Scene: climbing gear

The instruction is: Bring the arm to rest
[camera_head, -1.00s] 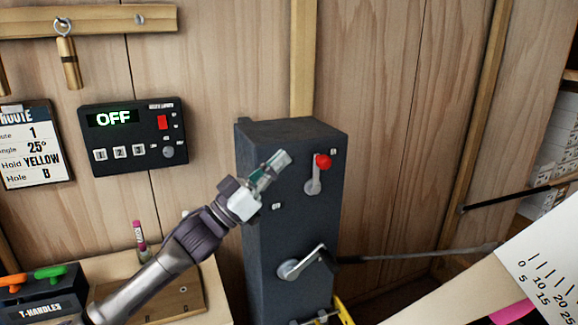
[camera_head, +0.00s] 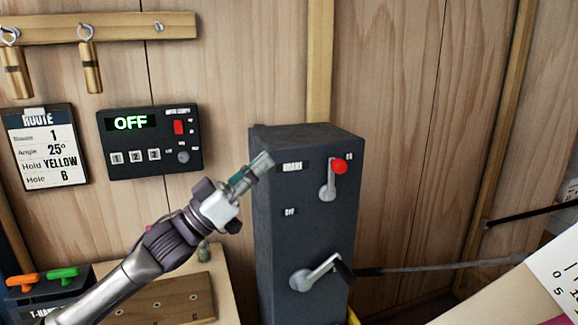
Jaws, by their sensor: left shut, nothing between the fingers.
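My left gripper (camera_head: 256,172) is shut and empty. It is in the head view, in front of the left side of a dark grey cabinet (camera_head: 300,230), with its tip pointing up and to the right. The cabinet carries a lever with a red knob (camera_head: 339,167) and, lower down, a metal crank handle (camera_head: 318,272). The gripper appears apart from the red-knobbed lever, to its left. Whether the fingertip touches the cabinet face cannot be told. My right gripper is out of view.
A black control box (camera_head: 150,142) reading OFF and a route card (camera_head: 46,147) are on the wooden wall at left. Brass cylinders (camera_head: 90,67) hang above. A T-handle holder (camera_head: 40,290) stands at lower left. A white scale board (camera_head: 558,270) juts in at lower right.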

